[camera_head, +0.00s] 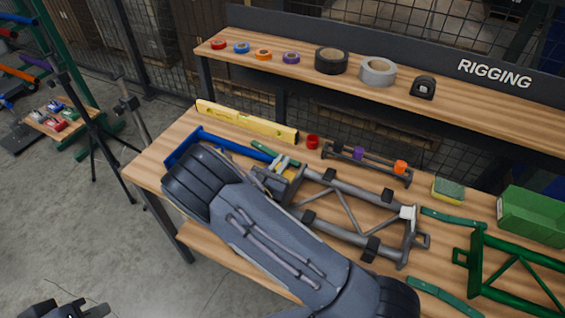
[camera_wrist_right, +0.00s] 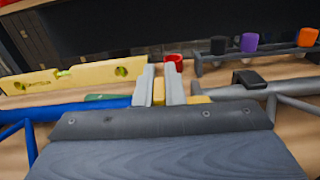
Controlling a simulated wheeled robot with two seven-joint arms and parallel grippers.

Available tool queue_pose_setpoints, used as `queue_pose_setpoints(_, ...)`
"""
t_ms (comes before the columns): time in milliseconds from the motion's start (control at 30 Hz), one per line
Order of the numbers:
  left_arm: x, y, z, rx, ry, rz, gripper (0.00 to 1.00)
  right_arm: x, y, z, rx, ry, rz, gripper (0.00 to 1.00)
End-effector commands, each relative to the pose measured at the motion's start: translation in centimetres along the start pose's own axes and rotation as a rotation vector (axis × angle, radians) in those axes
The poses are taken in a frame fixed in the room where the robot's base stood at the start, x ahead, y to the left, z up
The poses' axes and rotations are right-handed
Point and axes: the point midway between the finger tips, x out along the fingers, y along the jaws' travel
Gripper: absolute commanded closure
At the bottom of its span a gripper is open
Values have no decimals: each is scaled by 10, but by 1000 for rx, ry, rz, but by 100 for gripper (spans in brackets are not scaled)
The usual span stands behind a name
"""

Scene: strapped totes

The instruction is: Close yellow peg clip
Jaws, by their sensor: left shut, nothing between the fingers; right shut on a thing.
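The yellow peg clip (camera_wrist_right: 158,92) shows between the two pale fingers of my right gripper (camera_wrist_right: 161,88) in the right wrist view. The fingers are shut on it. In the head view my right gripper (camera_head: 280,171) is at the left end of the grey tube frame (camera_head: 350,193), and only a little yellow shows beside it. Whether the clip's flap is open or closed is hidden by the fingers. Black clips sit on the frame, one at its top left (camera_head: 330,173). My left gripper (camera_head: 58,310) is at the bottom left edge, away from the bench, shut and empty.
A yellow level (camera_head: 247,121) and a blue frame (camera_head: 222,139) lie left of the grey frame. A red cap (camera_head: 312,141) and a peg rack (camera_head: 368,167) stand behind. A green frame (camera_head: 520,268) and green bin (camera_head: 532,215) are at the right.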

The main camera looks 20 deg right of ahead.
Motion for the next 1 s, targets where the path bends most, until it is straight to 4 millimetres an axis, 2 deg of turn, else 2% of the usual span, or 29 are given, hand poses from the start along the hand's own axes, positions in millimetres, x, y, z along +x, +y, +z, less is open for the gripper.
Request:
queue_pose_setpoints(667,1,0,0,0,0,0,100,-1,2,-5,-64,4,1,100)
queue_pose_setpoints(700,1,0,0,0,0,0,100,-1,1,-5,-64,4,1,87)
queue_pose_setpoints(833,1,0,0,0,0,0,100,-1,1,-4,-63,3,1,70)
queue_pose_setpoints(1000,1,0,0,0,0,0,100,0,1,-4,-62,1,0,69)
